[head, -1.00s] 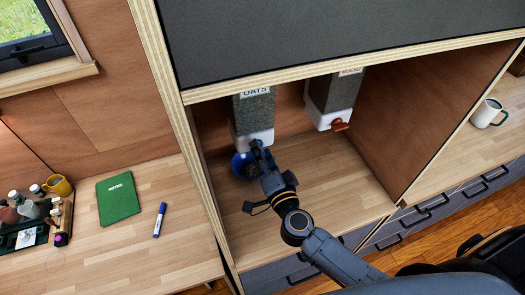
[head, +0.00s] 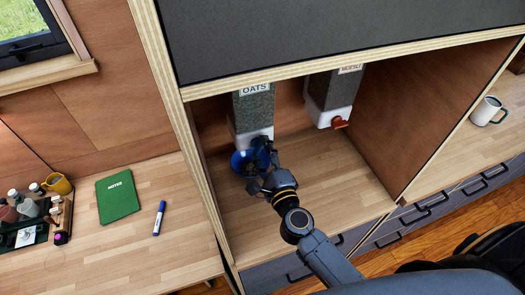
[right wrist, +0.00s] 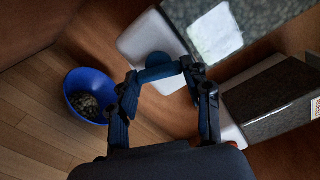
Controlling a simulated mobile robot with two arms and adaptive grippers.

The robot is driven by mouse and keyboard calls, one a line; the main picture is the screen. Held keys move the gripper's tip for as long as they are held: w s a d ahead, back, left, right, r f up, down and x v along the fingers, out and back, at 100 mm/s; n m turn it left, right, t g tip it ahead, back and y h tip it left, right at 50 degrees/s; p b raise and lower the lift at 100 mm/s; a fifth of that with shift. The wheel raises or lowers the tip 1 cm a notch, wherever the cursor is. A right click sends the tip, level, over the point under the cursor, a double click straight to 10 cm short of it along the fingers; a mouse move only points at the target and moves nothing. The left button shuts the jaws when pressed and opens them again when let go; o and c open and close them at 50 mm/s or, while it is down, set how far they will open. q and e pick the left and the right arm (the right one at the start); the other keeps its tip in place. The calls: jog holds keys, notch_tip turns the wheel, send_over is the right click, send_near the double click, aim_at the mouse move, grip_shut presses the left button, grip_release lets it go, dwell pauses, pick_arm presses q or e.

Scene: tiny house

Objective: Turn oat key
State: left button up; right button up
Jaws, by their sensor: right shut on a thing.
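The oats dispenser (head: 254,108) is a grey speckled column with a white base, labelled OATS, hanging under the shelf's upper panel. Its oat key (right wrist: 161,62) is blue and shows between my fingers in the right wrist view. My right gripper (head: 262,148) is shut on this key at the front of the white base; it also shows in the right wrist view (right wrist: 162,74). A blue bowl (right wrist: 75,82) stands on the wooden shelf below, with dark grainy contents; in the head view the bowl (head: 238,160) is partly hidden by my gripper. My left gripper is out of view.
The muesli dispenser (head: 335,90) with a red-orange key (head: 340,122) hangs to the right. The shelf floor (head: 335,180) is mostly clear. A green notebook (head: 118,197) and blue marker (head: 159,218) lie on the left counter. A white mug (head: 487,111) stands at right.

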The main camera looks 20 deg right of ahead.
aim_at(255, 116)
jog(key=shift+a+f+m+b, duration=0.1)
jog(key=shift+m+b, duration=0.15)
jog(key=shift+m, duration=3.1)
jog(key=shift+a+f+m+b, duration=0.1)
jog(key=shift+m+b, duration=0.15)
jog(key=shift+m, duration=3.1)
jog(key=o, duration=1.2)
jog(key=shift+c, duration=0.2)
jog(key=shift+r, duration=0.1)
notch_tip(255, 116, up, 10)
jog(key=shift+f, duration=0.1)
